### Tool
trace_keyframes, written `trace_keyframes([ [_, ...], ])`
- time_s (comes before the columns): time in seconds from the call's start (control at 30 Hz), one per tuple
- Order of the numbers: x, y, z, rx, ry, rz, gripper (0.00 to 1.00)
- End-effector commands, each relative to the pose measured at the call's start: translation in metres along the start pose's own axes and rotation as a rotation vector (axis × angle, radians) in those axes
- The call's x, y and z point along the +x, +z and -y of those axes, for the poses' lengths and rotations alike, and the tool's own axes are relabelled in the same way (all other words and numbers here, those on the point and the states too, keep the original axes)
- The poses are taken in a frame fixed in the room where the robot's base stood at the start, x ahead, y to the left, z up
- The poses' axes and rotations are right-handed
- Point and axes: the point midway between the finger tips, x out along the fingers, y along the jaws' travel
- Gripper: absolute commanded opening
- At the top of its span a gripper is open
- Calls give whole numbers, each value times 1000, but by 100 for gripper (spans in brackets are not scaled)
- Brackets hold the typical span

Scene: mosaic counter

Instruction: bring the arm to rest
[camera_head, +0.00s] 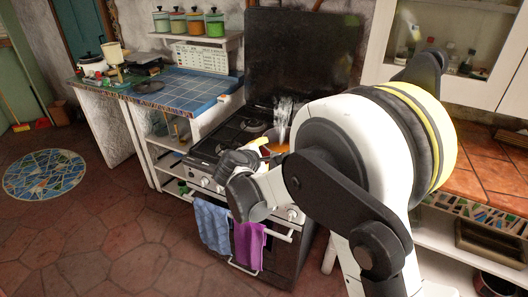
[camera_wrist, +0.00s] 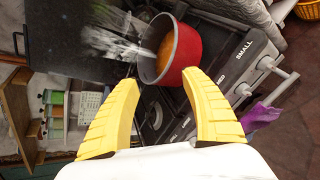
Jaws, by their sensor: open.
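My gripper (camera_wrist: 162,78) is open, its two yellow fingers spread apart with nothing between them in the wrist view. A red pot (camera_wrist: 187,62) with orange contents stands on the stove just beyond the fingertips. White steam rises from it. In the head view my arm reaches over the front of the stove (camera_head: 222,139). My arm hides most of the pot and the fingers there; a bit of the orange contents (camera_head: 281,148) shows. I cannot tell from these views whether a fingertip touches the pot.
A blue-tiled counter (camera_head: 185,88) is left of the stove. A shelf of coloured jars (camera_head: 194,24) hangs above it. Blue (camera_head: 211,224) and purple (camera_head: 249,245) towels hang on the oven's front. A terracotta-tiled counter (camera_head: 490,170) is at the right. The floor at the left is mostly open.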

Motion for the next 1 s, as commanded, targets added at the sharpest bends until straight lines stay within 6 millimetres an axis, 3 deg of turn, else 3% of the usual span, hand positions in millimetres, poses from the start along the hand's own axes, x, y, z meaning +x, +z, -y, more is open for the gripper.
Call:
trace_keyframes([
  [0.23, -3, 11, 1, 33, -15, -5, 54],
  [0.37, -18, 53, 8, 180, -77, -23, 54],
  [0.5, -52, 117, 32, 453, -186, -48, 54],
  [0.7, -115, 187, 84, 876, -340, -62, 54],
  [0.83, -161, 214, 125, 1154, -435, -59, 54],
  [1.0, -215, 228, 178, 1505, -547, -45, 54],
])
